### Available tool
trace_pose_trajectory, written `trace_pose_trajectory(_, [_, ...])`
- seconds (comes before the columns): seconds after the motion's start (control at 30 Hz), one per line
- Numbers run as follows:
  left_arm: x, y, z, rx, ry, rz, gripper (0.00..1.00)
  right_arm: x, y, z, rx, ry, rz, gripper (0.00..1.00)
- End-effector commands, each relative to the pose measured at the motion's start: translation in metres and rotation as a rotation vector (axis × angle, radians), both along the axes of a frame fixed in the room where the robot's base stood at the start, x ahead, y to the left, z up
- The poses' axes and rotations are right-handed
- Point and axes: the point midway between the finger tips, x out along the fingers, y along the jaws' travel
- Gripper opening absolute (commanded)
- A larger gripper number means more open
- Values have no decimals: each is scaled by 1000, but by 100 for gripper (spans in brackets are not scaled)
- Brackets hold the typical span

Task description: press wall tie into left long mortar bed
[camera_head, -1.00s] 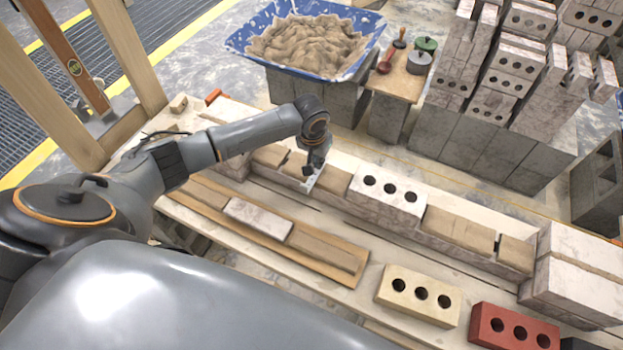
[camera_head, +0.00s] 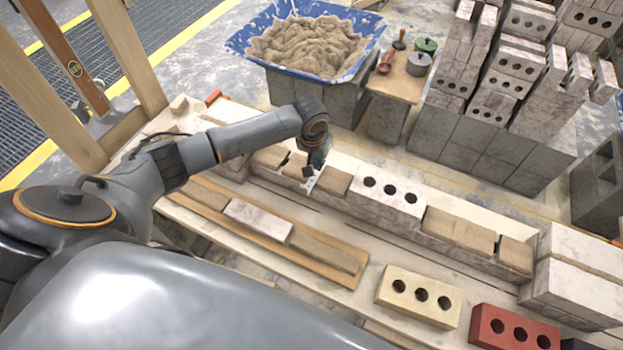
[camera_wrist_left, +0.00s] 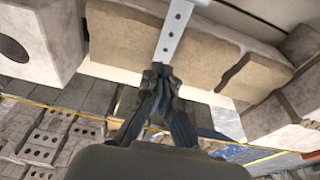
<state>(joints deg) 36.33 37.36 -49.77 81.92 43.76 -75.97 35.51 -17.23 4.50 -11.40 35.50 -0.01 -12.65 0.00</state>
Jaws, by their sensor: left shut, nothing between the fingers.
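The wall tie (camera_wrist_left: 174,32) is a flat, pale metal strip with holes. It lies across the tan left long mortar bed (camera_wrist_left: 130,40), with one end sticking out past the bed's edge. In the head view the tie (camera_head: 311,186) is a small light strip on that bed (camera_head: 333,180), left of a white three-hole brick. My left gripper (camera_head: 315,168) is directly over the tie, pointing down. In the wrist view its fingertips (camera_wrist_left: 158,72) are together at the tie's near end, with nothing held between them. Whether they touch the tie is hard to tell. My right gripper is not in view.
The white three-hole brick (camera_head: 387,194) sits on the wall, with another mortar bed (camera_head: 460,229) to its right. A cream brick (camera_head: 420,294) and a red brick (camera_head: 513,329) lie in front. A blue mortar tub (camera_head: 243,44) stands behind. Brick stacks fill the back right.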

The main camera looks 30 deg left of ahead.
Motion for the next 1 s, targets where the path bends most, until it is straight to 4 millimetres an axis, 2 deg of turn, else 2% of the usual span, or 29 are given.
trace_pose_trajectory(0.37, [0, 0, 0, 0, 0, 0, 0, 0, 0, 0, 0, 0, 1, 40])
trace_pose_trajectory(1.0, [0, 0, -16, -1, 0, 1, 0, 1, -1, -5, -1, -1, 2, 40])
